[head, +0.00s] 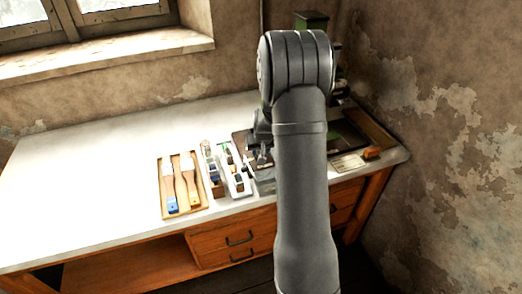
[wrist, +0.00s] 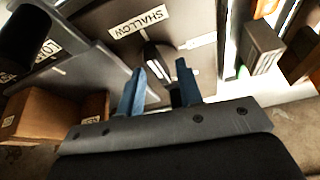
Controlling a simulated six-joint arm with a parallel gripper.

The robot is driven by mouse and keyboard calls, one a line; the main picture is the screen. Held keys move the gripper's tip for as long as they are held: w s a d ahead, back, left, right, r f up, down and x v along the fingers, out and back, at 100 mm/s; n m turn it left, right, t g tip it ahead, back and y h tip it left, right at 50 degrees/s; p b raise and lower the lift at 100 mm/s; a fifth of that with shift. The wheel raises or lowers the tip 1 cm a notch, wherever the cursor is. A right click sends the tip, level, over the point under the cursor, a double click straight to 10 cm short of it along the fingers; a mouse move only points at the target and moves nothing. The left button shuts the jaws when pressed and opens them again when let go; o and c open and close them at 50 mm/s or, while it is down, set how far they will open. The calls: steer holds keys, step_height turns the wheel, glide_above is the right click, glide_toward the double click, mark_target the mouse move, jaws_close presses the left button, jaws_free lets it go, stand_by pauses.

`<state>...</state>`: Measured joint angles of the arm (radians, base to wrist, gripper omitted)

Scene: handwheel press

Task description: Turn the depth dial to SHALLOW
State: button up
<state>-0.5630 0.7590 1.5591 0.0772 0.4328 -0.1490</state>
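The SHALLOW label (wrist: 138,20) is a white plate with black letters on a grey panel, at the top of the wrist view. Just below it, a dark, narrow part with a pale edge (wrist: 153,56) stands out from the panel; it looks like the depth dial's knob, but its pointer cannot be made out. My gripper (wrist: 160,66) has two blue fingers spread apart, with their tips close to that part. I cannot tell whether they touch it. In the head view my arm hides the gripper, the dial and much of the press.
In the head view, a wooden tray with brushes (head: 181,187) and a white tray of small items (head: 237,180) stand left of the press (head: 346,133). The white tabletop (head: 85,180) is clear further left. A wall rises close on the right. A wooden box (wrist: 40,115) shows in the wrist view.

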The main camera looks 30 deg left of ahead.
jaws_close()
steer(key=shift+n+y, duration=0.3)
steer(key=shift+n, duration=0.6)
steer(key=shift+o, duration=0.6)
jaws_free()
steer(key=shift+r, duration=0.15)
steer(key=v, duration=1.7)
steer(key=shift+w+r, duration=0.25)
steer(key=shift+w, duration=0.05)
